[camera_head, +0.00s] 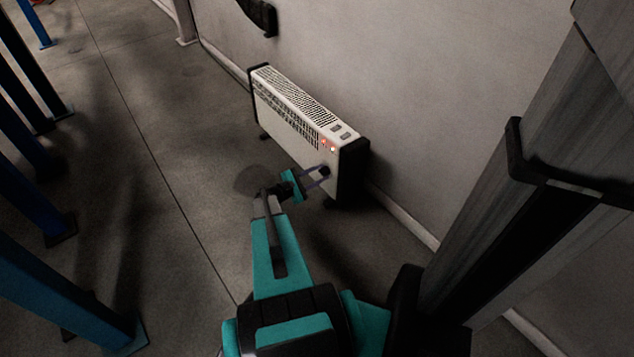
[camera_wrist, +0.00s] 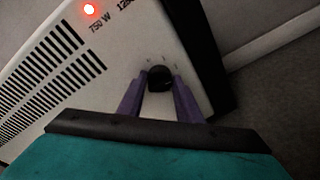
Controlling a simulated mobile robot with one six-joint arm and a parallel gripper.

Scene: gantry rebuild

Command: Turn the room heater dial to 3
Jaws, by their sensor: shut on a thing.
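The room heater (camera_head: 285,120) is a low white box with black ends, standing on the floor along the wall. Its dial (camera_wrist: 160,77) is a small round black knob on the front face near the right black end; in the head view the dial (camera_head: 324,171) is small and dark. My gripper (camera_wrist: 160,90) reaches the dial from the front, with its purple fingers on either side of it, shut on it. In the head view my gripper (camera_head: 320,174) is at the heater's near end. The dial's marks are too faint to read.
A red light (camera_wrist: 89,9) glows beside the "750 W" marking. The wall is close behind the heater. Blue posts (camera_head: 62,285) stand at the left, with open floor (camera_head: 150,150) between.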

